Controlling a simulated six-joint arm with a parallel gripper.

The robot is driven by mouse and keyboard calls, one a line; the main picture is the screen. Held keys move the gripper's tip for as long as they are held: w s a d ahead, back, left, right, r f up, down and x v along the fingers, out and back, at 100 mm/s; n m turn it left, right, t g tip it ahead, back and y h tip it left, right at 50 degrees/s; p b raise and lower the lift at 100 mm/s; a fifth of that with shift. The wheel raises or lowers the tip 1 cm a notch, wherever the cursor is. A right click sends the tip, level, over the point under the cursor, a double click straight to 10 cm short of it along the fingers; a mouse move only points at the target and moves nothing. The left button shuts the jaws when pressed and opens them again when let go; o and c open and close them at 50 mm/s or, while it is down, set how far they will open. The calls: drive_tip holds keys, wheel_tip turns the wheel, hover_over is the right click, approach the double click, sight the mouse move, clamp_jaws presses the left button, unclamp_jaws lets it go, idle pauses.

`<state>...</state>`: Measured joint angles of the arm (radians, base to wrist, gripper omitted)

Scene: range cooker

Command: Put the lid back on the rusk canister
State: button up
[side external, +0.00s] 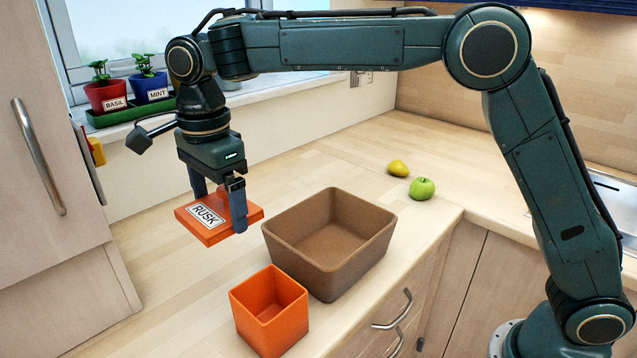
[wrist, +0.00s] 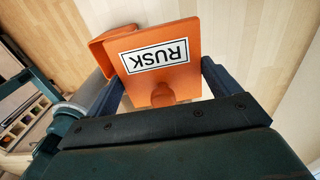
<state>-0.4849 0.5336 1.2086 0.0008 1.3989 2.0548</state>
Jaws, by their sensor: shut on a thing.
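The orange lid (side external: 190,222) is a flat square with a white RUSK label and a small knob. My gripper (side external: 219,206) is shut on it, one finger at each of two opposite sides, and holds it nearly level above the worktop. In the wrist view the lid (wrist: 186,72) sits between the fingers, with the knob close to the gripper body. The rusk canister (side external: 289,326) is an open, square orange box standing upright at the front of the worktop. It is apart from the lid, to its lower right. In the wrist view the lid partly hides an orange object behind it.
A brown, open-topped bin (side external: 318,269) stands just behind and right of the canister. A yellow fruit (side external: 398,168) and a green apple (side external: 422,189) lie farther back. Basil (side external: 106,97) and mint (side external: 151,88) pots stand on the sill. Worktop left of the canister is clear.

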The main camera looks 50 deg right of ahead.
drive_tip(key=s+f, duration=0.2)
drive_tip(key=s, duration=0.7)
drive_tip(key=shift+s+d+f, duration=0.25)
drive_tip(key=shift+d, duration=0.15)
drive_tip(key=shift+f, duration=0.25)
drive_tip(key=shift+f, duration=2.85)
drive_tip(key=shift+f, duration=0.5)
idle(1.5)
drive_tip(key=o, duration=0.7)
drive_tip(key=shift+r, duration=0.15)
